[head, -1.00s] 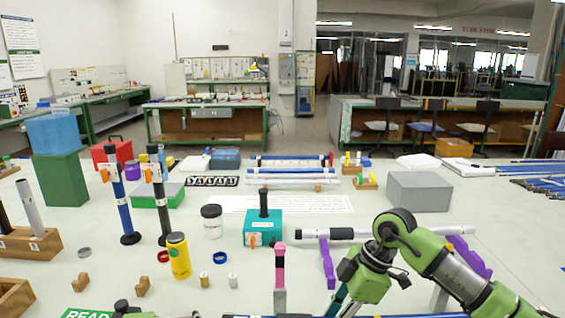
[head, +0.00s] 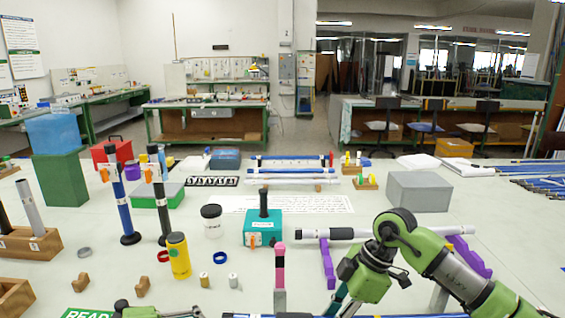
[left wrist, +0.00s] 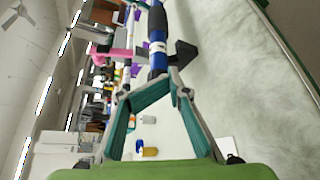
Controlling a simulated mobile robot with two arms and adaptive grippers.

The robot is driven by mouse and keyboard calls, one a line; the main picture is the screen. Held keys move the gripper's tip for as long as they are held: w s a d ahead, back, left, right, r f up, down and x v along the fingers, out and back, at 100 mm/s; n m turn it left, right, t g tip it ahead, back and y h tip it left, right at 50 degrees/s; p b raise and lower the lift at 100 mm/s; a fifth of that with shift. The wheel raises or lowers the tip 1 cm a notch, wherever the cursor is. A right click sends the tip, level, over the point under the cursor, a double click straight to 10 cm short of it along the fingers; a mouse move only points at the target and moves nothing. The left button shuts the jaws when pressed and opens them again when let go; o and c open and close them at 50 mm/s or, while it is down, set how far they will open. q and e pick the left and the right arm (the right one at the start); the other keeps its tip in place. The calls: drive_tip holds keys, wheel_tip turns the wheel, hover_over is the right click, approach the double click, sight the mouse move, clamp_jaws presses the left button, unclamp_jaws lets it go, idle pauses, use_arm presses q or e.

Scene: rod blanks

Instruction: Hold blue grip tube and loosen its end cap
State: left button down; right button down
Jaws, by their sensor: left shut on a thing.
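A blue tube with a black grip section (left wrist: 158,50) runs away from my left gripper (left wrist: 150,88) in the left wrist view. The teal-padded fingers are shut on its near end. In the head view the tube (head: 420,316) lies along the bottom edge, mostly cut off. My left gripper (head: 195,313) just shows at the bottom left there. My right arm comes in from the right, and one teal finger of my right gripper (head: 337,300) points down to the bottom edge. Its fingertips are out of frame, so its opening cannot be seen. I cannot make out the end cap.
A pink-topped upright handle (head: 280,265), purple supports (head: 327,262) and a teal block (head: 262,228) stand near the middle. A yellow canister (head: 178,257), a white jar (head: 211,222) and two upright tubes stand left. A grey box (head: 419,192) is at the back right.

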use_arm(q)
drive_tip(key=shift+w+a+r, duration=0.1)
drive_tip(key=shift+w+r, duration=0.25)
drive_tip(key=shift+r, duration=0.05)
use_arm(e)
drive_tip(key=shift+s+f, duration=0.2)
use_arm(q)
drive_tip(key=shift+r, duration=0.1)
use_arm(e)
drive_tip(key=shift+a, duration=0.1)
use_arm(q)
drive_tip(key=shift+s+r, duration=0.15)
drive_tip(key=shift+s, duration=0.1)
drive_tip(key=shift+s+a, duration=0.15)
drive_tip(key=shift+a, duration=2.8)
use_arm(e)
drive_tip(key=shift+w+r, duration=0.15)
